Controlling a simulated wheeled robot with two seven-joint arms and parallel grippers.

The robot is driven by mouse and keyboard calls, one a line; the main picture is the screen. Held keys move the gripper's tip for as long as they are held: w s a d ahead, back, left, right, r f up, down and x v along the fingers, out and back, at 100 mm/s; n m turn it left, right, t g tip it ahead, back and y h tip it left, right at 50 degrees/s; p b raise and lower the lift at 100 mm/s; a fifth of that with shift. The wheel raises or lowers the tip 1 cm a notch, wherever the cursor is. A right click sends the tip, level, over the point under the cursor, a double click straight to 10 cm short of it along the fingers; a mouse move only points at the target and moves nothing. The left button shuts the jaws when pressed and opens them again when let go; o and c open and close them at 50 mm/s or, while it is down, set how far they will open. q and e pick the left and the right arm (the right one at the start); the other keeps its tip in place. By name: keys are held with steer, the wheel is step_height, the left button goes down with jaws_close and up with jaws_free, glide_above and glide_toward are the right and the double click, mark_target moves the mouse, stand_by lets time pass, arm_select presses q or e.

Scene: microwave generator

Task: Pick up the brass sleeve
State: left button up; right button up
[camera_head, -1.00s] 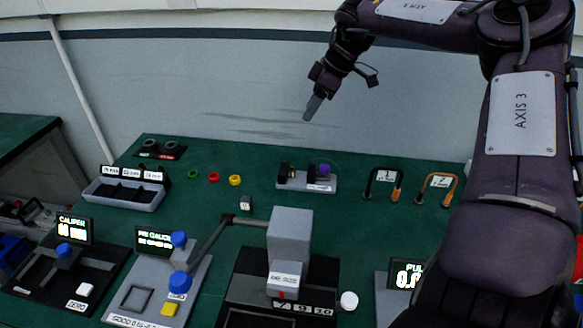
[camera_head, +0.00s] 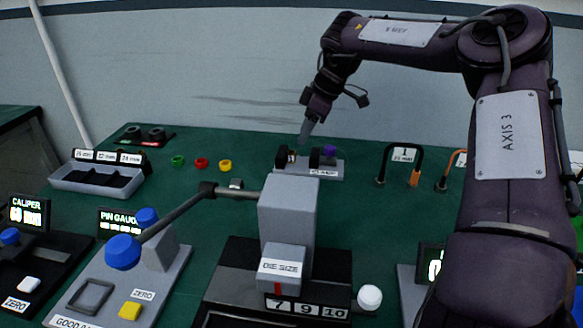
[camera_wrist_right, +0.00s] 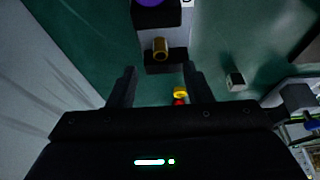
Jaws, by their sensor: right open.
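The brass sleeve (camera_wrist_right: 160,46) is a small gold-coloured cylinder sitting in a black block of a fixture. In the head view the sleeve (camera_head: 292,157) shows only as a small brass spot beside the black block, partly hard to make out. The fixture (camera_head: 333,172) is a light plate with two black blocks and a purple knob (camera_head: 329,152). My left gripper is out of view.
A die-size press (camera_head: 288,215) with a long lever stands in front.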

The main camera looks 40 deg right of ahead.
mark_target(292, 157)
steer(key=x, duration=0.7)
steer(key=shift+f, duration=0.15)
steer(key=shift+c, duration=0.2)
jaws_close()
